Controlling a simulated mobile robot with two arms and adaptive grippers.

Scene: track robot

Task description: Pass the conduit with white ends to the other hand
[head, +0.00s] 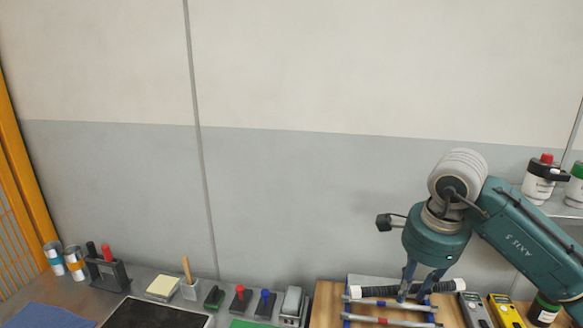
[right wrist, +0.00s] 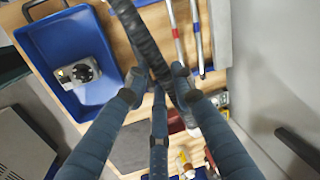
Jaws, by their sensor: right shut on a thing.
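The conduit with white ends (head: 379,291) is black and ribbed in the middle, with a white end at each side, and lies nearly level in the head view. My right gripper (head: 415,292) comes down from above and is shut on its black middle. In the right wrist view the black ribbed conduit (right wrist: 138,35) runs from the top edge down between the fingertips of my right gripper (right wrist: 163,82). My left gripper is in neither view.
A blue rack holds a grey rod with red bands (head: 390,321) just below the conduit. Two meters, grey (head: 474,309) and yellow (head: 505,312), stand to the right. A blue tray (right wrist: 40,45) shows in the right wrist view. Free room lies above the bench.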

